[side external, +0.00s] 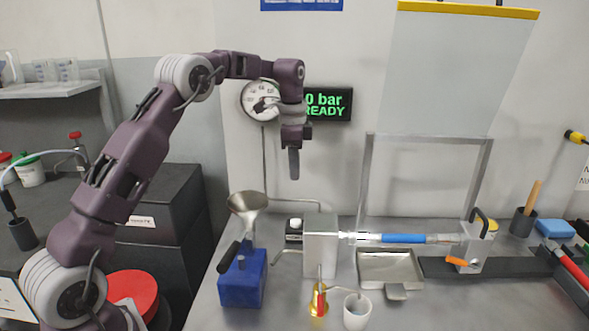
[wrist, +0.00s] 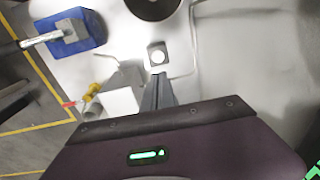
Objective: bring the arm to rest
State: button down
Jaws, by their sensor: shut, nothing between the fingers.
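My arm stands at the left of the side external view, bent over at the elbow with its last section hanging down. My gripper (side external: 293,165) points downward, high above the bench and in front of the wall. Its fingers are together with nothing between them. In the wrist view my gripper (wrist: 159,80) shows as a narrow dark grey pair of closed fingers over the bench. No object touches it in either view.
Below stand a blue block (side external: 243,278), a funnel (side external: 247,203), a white block (side external: 320,245), a blue tube (side external: 403,238), a metal tray (side external: 390,268) and a white cup (side external: 357,311). A gauge (side external: 262,100) and a green display (side external: 328,103) are on the wall behind.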

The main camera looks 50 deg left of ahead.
jog(key=s+d+r+n+t, duration=0.1)
jog(key=s+d+r+n, duration=0.1)
jog(key=s+d+r, duration=0.5)
jog(key=s+d+r+n+t, duration=0.1)
jog(key=s+d+r+n, duration=0.1)
jog(key=s+d+r, duration=0.35)
jog(key=s+d+f+n+t, duration=0.1)
jog(key=s+d+f+n, duration=0.1)
jog(key=s, duration=0.9)
jog(key=s+d+f+n+t, duration=0.1)
jog(key=s+f+n, duration=0.2)
jog(key=s, duration=0.9)
jog(key=shift+d+t, duration=0.4)
